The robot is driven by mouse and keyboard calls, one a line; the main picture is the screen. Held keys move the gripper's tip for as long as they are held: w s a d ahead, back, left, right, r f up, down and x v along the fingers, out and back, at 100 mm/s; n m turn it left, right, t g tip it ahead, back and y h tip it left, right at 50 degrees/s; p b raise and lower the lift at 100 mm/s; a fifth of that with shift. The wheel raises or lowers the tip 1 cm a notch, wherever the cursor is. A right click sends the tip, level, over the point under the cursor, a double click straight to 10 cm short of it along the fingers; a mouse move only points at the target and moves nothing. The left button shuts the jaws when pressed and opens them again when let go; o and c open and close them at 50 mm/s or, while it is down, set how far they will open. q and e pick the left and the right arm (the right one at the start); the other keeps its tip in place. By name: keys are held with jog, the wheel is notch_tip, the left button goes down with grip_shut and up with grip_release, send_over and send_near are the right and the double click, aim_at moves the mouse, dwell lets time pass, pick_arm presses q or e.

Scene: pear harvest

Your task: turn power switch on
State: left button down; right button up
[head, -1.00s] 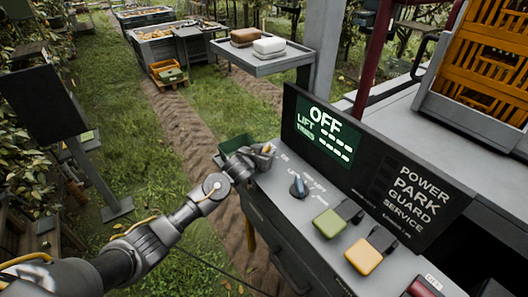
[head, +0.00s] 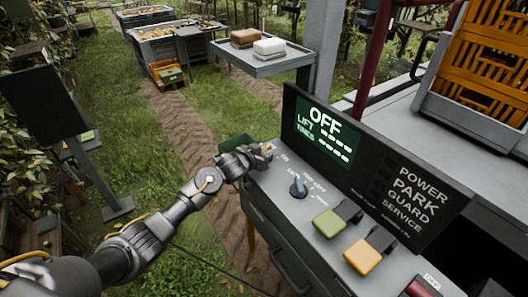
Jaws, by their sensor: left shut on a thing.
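The control panel (head: 282,214) is a grey console top with a black display screen (head: 322,132) standing along its back. The screen reads OFF, with LIFT and a second line followed by dashes. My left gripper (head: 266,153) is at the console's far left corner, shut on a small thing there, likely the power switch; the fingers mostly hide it. A blue-tipped selector knob (head: 298,187) sits just right of the gripper. The right gripper is not in view.
A green button (head: 329,223) and a yellow button (head: 362,257) lie nearer on the console, with a red control (head: 424,286) at the edge. A grey shelf (head: 262,66) holds brown and white packs. An orange crate (head: 486,62) stands at upper right. Grass lies left.

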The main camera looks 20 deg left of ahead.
pick_arm(q)
jog(key=shift+a+m+g+h, duration=0.1)
jog(key=shift+m+g+h, duration=0.2)
jog(key=shift+m+h, duration=0.5)
jog(key=shift+w+f+m+g+h+b, duration=0.1)
jog(key=shift+m+g+h+b, duration=0.35)
jog(key=shift+m+h, duration=0.5)
jog(key=m+g+h+b, duration=0.2)
jog(key=m+g+b, duration=0.1)
jog(key=b, duration=0.4)
jog(key=m+g+h+b, duration=0.3)
jog(key=b, duration=0.3)
jog(key=shift+w+a+f+m+b, duration=0.1)
jog(key=shift+f+m+b, duration=0.15)
jog(key=shift+b, duration=0.1)
jog(key=shift+r+m+g+b, duration=0.35)
jog(key=shift+m+b, duration=0.05)
jog(key=shift+b, duration=0.45)
jog(key=c, duration=1.3)
grip_release()
